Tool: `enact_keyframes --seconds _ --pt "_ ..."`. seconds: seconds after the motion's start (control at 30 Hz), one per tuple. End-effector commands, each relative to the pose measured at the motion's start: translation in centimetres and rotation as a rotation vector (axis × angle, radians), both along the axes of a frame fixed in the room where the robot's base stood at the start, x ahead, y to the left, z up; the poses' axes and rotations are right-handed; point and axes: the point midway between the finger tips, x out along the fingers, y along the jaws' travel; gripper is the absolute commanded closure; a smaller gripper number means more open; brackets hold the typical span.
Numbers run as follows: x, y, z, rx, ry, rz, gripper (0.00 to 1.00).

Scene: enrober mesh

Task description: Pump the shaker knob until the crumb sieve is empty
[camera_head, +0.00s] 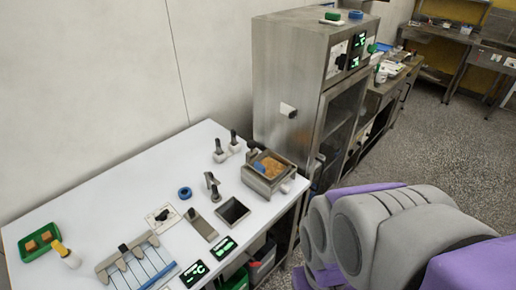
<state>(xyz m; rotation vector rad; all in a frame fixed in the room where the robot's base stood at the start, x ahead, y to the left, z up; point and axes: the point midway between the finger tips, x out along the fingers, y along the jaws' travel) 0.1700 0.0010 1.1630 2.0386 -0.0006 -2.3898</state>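The crumb sieve (253,180) is a metal box at the right end of the white table. Orange-brown crumbs lie in it, and a small blue piece sits at its left side. A small white knob (284,188) sticks out near its front right corner; it looks like the shaker knob, but I cannot be sure. My arm's grey and purple links fill the lower right of the view, to the right of the sieve and apart from it in the picture. My gripper is not in view.
A tall steel cabinet (285,75) stands right behind the sieve. A square dark opening (233,211), levers (212,185), a blue ring (185,193), lit displays (194,273) and a green tray (23,248) are on the white table (110,205). Speckled floor (445,130) is clear at right.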

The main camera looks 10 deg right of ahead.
Motion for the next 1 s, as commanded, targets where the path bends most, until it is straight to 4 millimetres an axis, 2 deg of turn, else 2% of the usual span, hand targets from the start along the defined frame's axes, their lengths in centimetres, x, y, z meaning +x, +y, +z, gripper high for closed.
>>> enact_keyframes --seconds 0.03,0.4,1.0 --pt "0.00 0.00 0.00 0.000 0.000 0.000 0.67" --pt "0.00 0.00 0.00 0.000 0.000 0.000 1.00" --pt "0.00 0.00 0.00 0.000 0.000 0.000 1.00"
